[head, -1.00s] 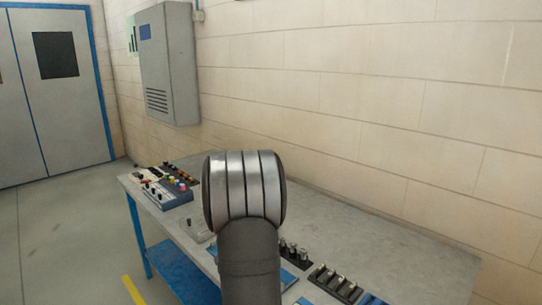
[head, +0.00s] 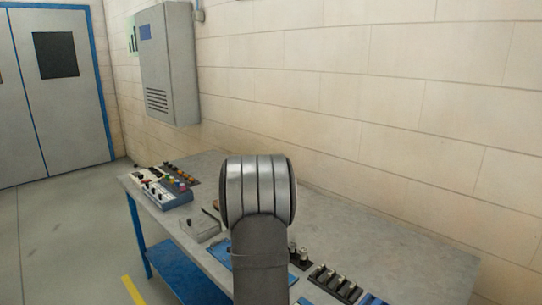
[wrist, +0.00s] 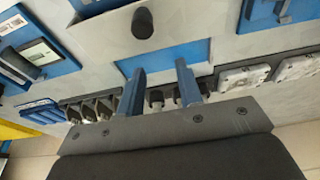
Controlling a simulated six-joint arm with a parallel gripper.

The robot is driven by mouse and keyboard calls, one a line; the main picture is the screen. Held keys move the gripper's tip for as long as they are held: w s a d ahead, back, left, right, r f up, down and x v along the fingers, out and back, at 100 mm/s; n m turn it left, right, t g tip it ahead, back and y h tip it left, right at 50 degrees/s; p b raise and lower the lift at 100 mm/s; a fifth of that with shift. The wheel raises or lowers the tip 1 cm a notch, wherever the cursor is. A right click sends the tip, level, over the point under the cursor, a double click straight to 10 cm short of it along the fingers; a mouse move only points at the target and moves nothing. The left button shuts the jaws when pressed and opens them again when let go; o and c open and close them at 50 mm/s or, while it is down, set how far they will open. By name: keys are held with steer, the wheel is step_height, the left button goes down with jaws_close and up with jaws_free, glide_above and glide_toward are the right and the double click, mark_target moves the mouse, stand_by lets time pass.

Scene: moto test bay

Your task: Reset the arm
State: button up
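My gripper (wrist: 160,68) shows in the wrist view as two blue fingers standing apart, with nothing held between them. The fingers are over the bench, with a blue panel and a row of dark fixtures behind them. A small dark post (wrist: 155,97) shows between the fingers near their base; I cannot tell its distance from them. In the head view my grey arm covers the middle of the bench and hides the gripper.
The grey bench (head: 395,240) carries a control box with coloured knobs (head: 165,188) at its left end. A small grey box (head: 200,226) and a rack of dark fixtures (head: 335,283) flank my arm. A wall cabinet (head: 168,65) hangs behind. The right bench top is clear.

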step_height(320, 180, up, 11)
steer(key=s+a+t+h, duration=0.1)
steer(key=s+a, duration=0.1)
stand_by(0.8)
steer(key=shift+g+y, duration=0.5)
steer(key=x, duration=0.7)
steer(key=w+d+x, duration=0.1)
steer(key=x, duration=0.3)
steer(key=shift+r, duration=0.15)
